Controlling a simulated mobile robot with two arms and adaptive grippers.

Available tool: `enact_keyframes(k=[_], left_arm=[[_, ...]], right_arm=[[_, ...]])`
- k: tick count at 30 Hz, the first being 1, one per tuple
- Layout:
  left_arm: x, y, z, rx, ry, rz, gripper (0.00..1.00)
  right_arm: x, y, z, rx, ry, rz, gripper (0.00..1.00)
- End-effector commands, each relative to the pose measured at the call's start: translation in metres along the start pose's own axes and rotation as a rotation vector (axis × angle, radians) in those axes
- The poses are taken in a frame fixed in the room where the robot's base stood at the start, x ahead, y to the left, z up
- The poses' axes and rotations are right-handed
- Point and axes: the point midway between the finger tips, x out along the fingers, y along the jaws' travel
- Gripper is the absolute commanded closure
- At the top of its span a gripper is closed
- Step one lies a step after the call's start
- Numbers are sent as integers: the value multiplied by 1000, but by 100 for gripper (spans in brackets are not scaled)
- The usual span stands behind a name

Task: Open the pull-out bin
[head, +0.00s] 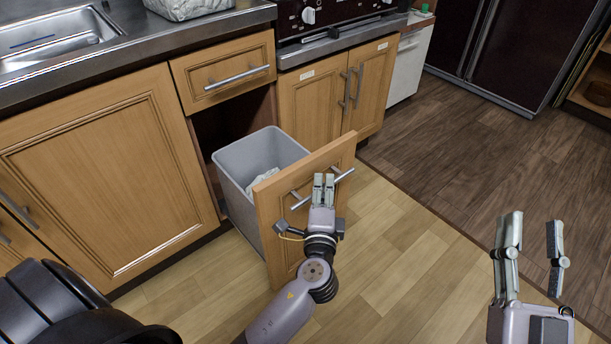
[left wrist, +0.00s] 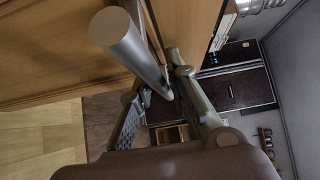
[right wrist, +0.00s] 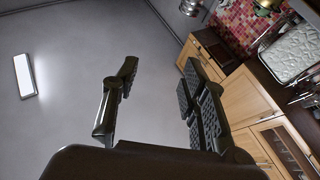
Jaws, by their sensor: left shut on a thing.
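The pull-out bin is a grey bin (head: 233,164) behind a wooden front panel (head: 272,207). It stands well out from the cabinet, with some pale crumpled material inside. A metal bar handle (head: 342,175) runs across the top of the panel. My left gripper (head: 324,181) is shut on this handle; in the left wrist view the bar (left wrist: 130,48) passes between its fingers. My right gripper (head: 531,240) is open and empty over the floor at the right, away from the bin. In the right wrist view its fingers (right wrist: 158,100) are apart with nothing between them.
A closed drawer (head: 224,70) sits above the bin's opening. A closed cabinet door (head: 95,170) is on the left, and double doors (head: 335,95) are beyond the bin. A counter with a sink (head: 55,42) runs along the top left. The floor (head: 400,250) right of the bin is clear.

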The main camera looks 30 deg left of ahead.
Motion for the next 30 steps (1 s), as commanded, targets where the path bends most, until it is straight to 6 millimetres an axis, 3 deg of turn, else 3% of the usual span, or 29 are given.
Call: enact_keyframes(k=[3, 10, 25, 26, 30], left_arm=[[-16, 4, -16, 0, 0, 5, 100], [-32, 3, -32, 3, -1, 5, 100], [-37, 2, -36, 4, -2, 4, 100], [-37, 2, -36, 4, -2, 4, 83], [-37, 2, -36, 3, -2, 3, 74]], right_arm=[[-2, -3, -19, 5, 121, -5, 60], [-8, -5, -46, 12, 267, -11, 60], [-10, -6, -55, 14, 310, -12, 60], [-10, -6, -55, 14, 310, -12, 60], [-10, -6, -55, 13, 310, -12, 60]])
